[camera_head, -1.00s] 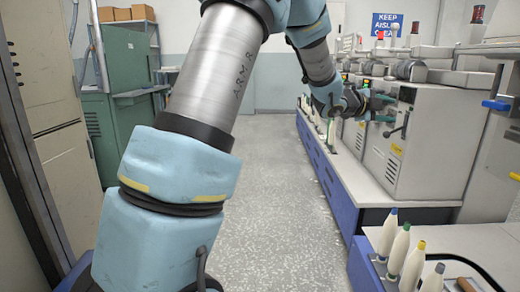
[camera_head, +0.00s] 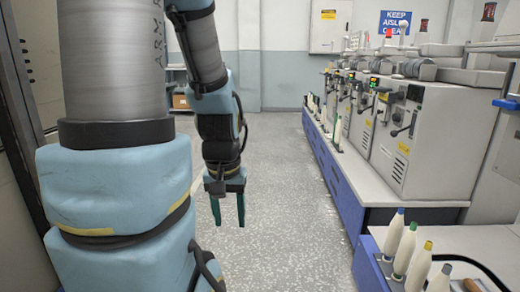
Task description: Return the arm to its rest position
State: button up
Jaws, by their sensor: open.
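My gripper (camera_head: 228,210) hangs from my arm left of the middle of the head view. Its two green fingers point down and stand apart, with nothing between them. It is above the open floor of the aisle, clear of the bench and the machines on the right. My arm's large blue and grey links fill the left of the view and hide what is behind them.
Grey machines (camera_head: 419,140) stand in a row on a blue-fronted bench (camera_head: 335,192) at the right. Bobbins with coloured tips (camera_head: 405,250) stand in a blue tray at the lower right. The speckled aisle floor (camera_head: 285,230) is free. A cabinet is at the left edge.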

notch_tip(320, 180, up, 24)
jog(key=p, duration=2.3)
jog(key=shift+w+r, duration=0.2)
jog(key=shift+w, duration=0.15)
jog(key=shift+d, duration=0.15)
dwell(1.6)
